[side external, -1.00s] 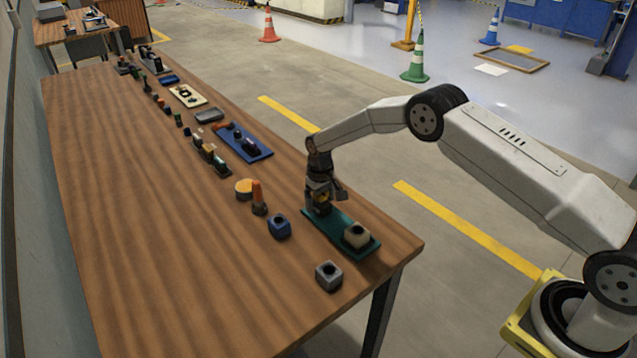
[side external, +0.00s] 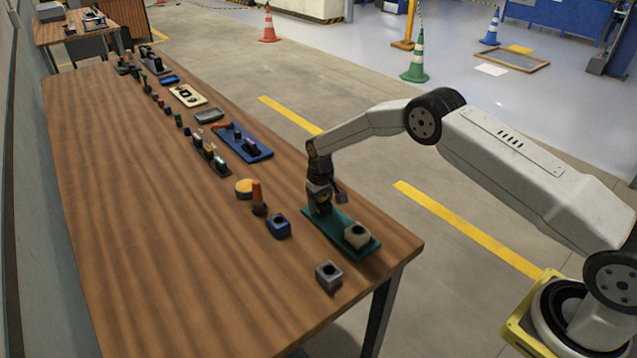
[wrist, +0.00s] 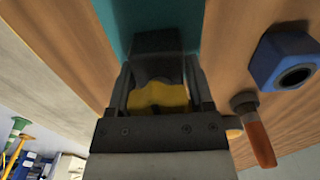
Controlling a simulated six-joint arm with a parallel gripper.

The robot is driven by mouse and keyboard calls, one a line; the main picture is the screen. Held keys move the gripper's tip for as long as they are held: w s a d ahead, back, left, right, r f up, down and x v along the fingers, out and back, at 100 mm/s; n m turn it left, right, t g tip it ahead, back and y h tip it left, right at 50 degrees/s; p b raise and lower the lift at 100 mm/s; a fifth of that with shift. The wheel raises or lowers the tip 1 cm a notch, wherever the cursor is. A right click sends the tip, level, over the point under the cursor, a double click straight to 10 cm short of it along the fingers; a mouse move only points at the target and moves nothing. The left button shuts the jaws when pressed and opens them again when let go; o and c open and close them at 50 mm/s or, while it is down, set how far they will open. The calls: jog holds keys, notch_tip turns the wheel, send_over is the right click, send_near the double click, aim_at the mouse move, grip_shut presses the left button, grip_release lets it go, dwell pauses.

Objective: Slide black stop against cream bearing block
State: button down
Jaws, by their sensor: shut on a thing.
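The cream bearing block (side external: 357,235) stands on the near end of the green plate (side external: 325,226), with a dark round bore. My gripper (side external: 320,206) is low over the far end of the same plate, apart from the cream block. In the wrist view my gripper (wrist: 157,80) is shut on the black stop (wrist: 157,42), which sits over the teal strip of the plate (wrist: 150,14). A yellow piece (wrist: 158,96) shows between the jaws; I cannot tell what it belongs to. The cream block is out of the wrist view.
A blue bored block (side external: 278,226) and an orange-tipped peg (side external: 258,196) stand left of the plate. A grey bored block (side external: 328,275) is near the front edge. Other parts on a blue tray (side external: 258,154) lie farther back. The table's left side is clear.

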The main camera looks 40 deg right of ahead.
aim_at(342, 230)
jog(key=shift+s, duration=4.6)
jog(key=shift+c, duration=0.4)
grip_release()
jog(key=shift+r, duration=0.15)
notch_tip(342, 230, up, 8)
jog(key=shift+f, duration=0.25)
